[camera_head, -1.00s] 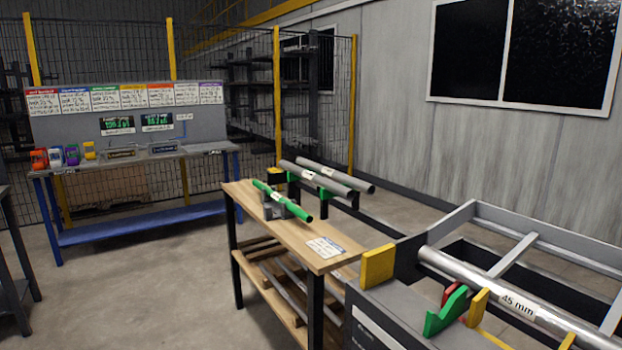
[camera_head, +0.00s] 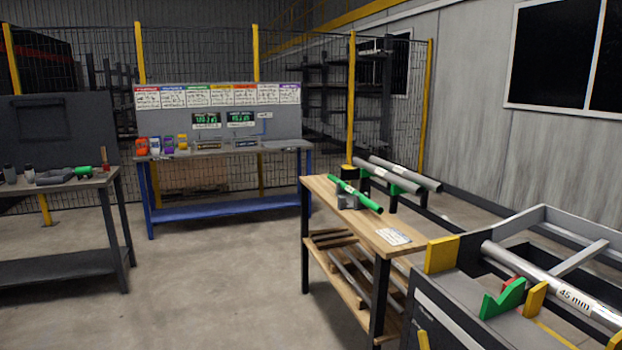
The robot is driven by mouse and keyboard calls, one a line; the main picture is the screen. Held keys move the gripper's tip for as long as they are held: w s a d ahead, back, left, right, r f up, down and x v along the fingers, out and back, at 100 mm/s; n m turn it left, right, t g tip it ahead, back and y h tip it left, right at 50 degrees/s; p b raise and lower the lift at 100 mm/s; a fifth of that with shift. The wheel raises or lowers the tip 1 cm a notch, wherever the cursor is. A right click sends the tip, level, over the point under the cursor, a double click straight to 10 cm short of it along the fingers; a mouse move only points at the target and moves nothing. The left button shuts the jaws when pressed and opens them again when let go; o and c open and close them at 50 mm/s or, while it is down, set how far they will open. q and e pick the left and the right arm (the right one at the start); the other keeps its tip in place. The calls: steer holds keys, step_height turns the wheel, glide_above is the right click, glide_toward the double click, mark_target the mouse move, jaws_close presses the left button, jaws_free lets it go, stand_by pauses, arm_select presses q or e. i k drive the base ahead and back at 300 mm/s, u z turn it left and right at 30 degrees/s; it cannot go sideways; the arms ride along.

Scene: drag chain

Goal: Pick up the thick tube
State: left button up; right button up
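A thick silver tube labelled "45 mm" (camera_head: 562,287) lies at the lower right on a grey machine frame, beside green and yellow blocks. Two grey tubes rest side by side on green supports behind the wooden table: a nearer one (camera_head: 384,177) and a farther one (camera_head: 418,178). A thinner green bar (camera_head: 355,193) with a small label sits on a grey block on the table. Which of these is the thick tube, I cannot tell for sure. Neither of my grippers is in view.
The wooden table (camera_head: 350,205) has a lower shelf with several rods. A blue-legged bench (camera_head: 222,212) with signs stands at the back. A dark workbench (camera_head: 62,186) with tools is at left. The floor (camera_head: 210,280) between them is clear.

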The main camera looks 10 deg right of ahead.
mark_target(417, 190)
steer(key=u, duration=0.55)
steer(key=i, duration=3.05)
steer(key=z, duration=1.8)
steer(key=i, duration=1.05)
steer(key=z, duration=0.8)
